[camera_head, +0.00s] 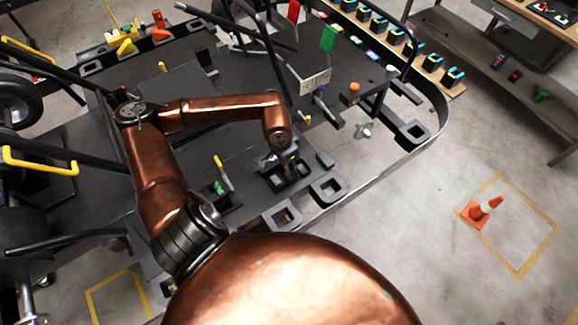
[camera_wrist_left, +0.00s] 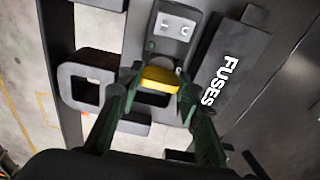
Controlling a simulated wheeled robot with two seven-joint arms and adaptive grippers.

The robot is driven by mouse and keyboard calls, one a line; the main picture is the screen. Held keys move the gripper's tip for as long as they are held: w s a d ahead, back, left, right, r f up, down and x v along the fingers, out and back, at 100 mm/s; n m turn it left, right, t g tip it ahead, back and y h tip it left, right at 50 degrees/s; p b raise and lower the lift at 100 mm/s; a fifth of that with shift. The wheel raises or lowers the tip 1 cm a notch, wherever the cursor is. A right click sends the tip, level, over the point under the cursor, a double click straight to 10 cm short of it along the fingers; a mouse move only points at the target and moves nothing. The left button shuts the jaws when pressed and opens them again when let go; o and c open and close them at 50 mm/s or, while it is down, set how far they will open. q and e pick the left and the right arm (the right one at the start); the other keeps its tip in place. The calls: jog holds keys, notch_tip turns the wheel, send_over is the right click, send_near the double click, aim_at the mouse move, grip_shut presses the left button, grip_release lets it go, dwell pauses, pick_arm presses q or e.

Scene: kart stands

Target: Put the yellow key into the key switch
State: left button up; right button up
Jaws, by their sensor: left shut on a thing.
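My left gripper (camera_wrist_left: 152,88) is shut on the yellow key (camera_wrist_left: 158,79), whose rounded yellow head shows between the two green-grey fingertips. Just beyond the key is a grey switch panel (camera_wrist_left: 173,26) with white markings, likely the key switch; its slot is not clearly visible. I cannot tell whether the key touches it or is in it. In the head view my left gripper (camera_head: 287,160) is low over a black box-like fitting (camera_head: 300,180) on the kart's dark deck, and the key is hidden there. My right gripper is not in view.
A dark FUSES cover (camera_wrist_left: 232,66) lies right of the switch panel. Square black frames (camera_head: 329,190) line the deck edge. A yellow-handled lever (camera_head: 221,167) stands left of the gripper.

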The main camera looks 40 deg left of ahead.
pick_arm(q)
jog(key=shift+f, duration=0.25)
jog(key=o, duration=1)
jog(key=shift+r, duration=0.1)
jog(key=r, duration=0.4)
jog(key=s+r, duration=0.1)
jog(key=r, duration=0.6)
jog(key=shift+s+a+r, duration=0.2)
jog(key=shift+s+r, duration=0.15)
